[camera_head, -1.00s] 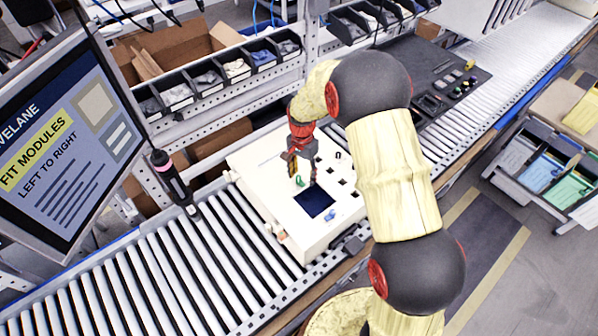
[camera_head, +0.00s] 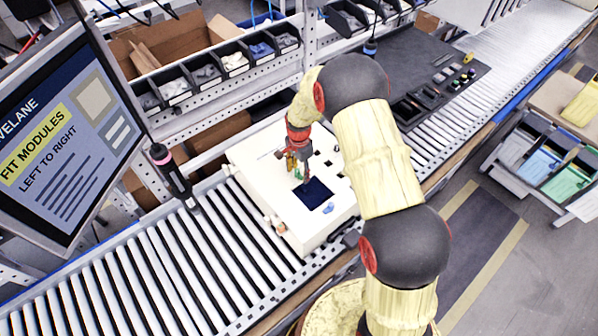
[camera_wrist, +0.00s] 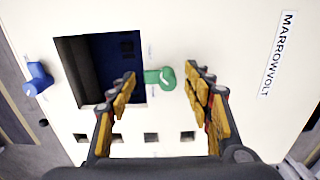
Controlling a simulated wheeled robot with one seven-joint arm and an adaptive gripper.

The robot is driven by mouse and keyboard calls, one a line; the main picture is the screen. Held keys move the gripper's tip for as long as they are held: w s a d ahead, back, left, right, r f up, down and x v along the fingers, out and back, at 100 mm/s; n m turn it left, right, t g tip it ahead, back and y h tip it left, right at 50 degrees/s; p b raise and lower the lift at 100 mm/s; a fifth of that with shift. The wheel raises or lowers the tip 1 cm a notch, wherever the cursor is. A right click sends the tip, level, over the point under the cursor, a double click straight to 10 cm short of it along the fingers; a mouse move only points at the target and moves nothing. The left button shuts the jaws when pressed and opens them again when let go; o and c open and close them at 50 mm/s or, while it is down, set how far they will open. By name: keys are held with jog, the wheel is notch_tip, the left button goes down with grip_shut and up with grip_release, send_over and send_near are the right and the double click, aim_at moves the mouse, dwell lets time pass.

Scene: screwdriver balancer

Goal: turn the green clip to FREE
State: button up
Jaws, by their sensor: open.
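The green clip (camera_wrist: 160,78) sits on the white unit's top face, at the right edge of a dark square opening (camera_wrist: 75,70) in the wrist view. It has a round end on the right and a flat arm reaching left to the opening's edge. My gripper (camera_wrist: 161,74) is open, with one finger on each side of the clip; I cannot tell whether either touches it. In the head view my gripper (camera_head: 298,172) is low over the white unit (camera_head: 270,198) beside the opening (camera_head: 313,194), and mostly hides the clip. Markings near the clip are too small to read.
A blue clip (camera_wrist: 38,78) is on the opening's other side. Several small square holes (camera_wrist: 151,137) line the unit's face. The unit stands on a roller conveyor (camera_head: 150,270). A hanging screwdriver (camera_head: 172,175) and a screen (camera_head: 55,130) are at the left.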

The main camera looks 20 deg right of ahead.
jog(key=shift+f, duration=0.25)
jog(key=shift+c, duration=0.8)
jog(key=c, duration=1)
